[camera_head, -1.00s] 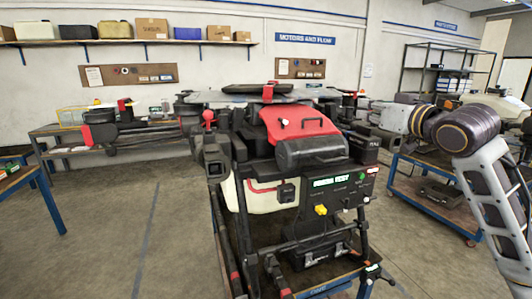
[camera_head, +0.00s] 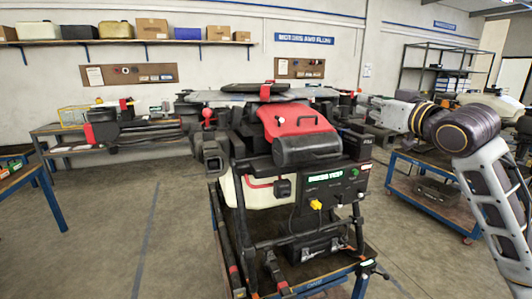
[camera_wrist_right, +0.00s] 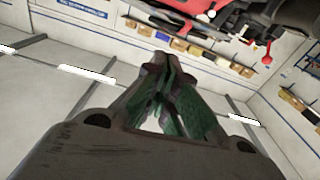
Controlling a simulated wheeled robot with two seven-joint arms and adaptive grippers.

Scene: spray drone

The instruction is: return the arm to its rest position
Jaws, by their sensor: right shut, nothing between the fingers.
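The spray drone stands on a stand in the middle of the head view. Its red cover (camera_head: 295,119) is on top, with a pale tank (camera_head: 258,192) and a dark control panel (camera_head: 335,186) with a lit green display below. My right arm comes in from the right. My right gripper (camera_head: 364,101) is beside the drone's right side in the picture; whether it touches cannot be told. In the right wrist view my right gripper (camera_wrist_right: 168,85) is shut and empty, its fingers pointing up the picture. My left gripper is not in view.
A blue-framed cart (camera_head: 430,198) stands at the right. A wall shelf (camera_head: 130,41) holds several boxes. A bench (camera_head: 62,132) is at the left behind the drone's arm. The floor (camera_head: 110,220) at left front is clear.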

